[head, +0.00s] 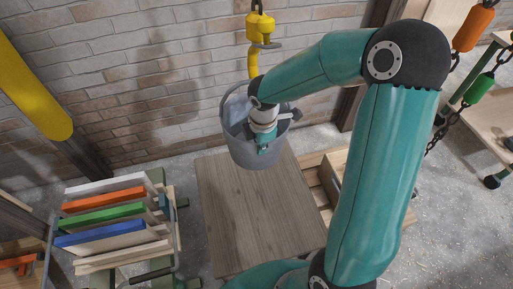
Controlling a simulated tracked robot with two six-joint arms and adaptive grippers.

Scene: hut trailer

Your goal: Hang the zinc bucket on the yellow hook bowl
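The grey zinc bucket (248,152) is upright in the middle of the head view, in front of the brick wall and over the back part of a wooden table top. The yellow hook (253,58) hangs just above and behind it, with its lower part reaching down to the bucket's rim. A grey handle loop shows at the bucket's left rim. My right gripper (264,146) is at the front of the bucket, partly hidden by my own wrist; I cannot tell whether its fingers are closed on the bucket. My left gripper is not in view.
The wooden table top (258,215) is bare in front. A rack with coloured boards (105,212) stands at left. An open wooden box (320,180) is at right. Orange (473,28) and green (479,88) pieces hang on a chain at far right. A yellow cylinder (35,90) is upper left.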

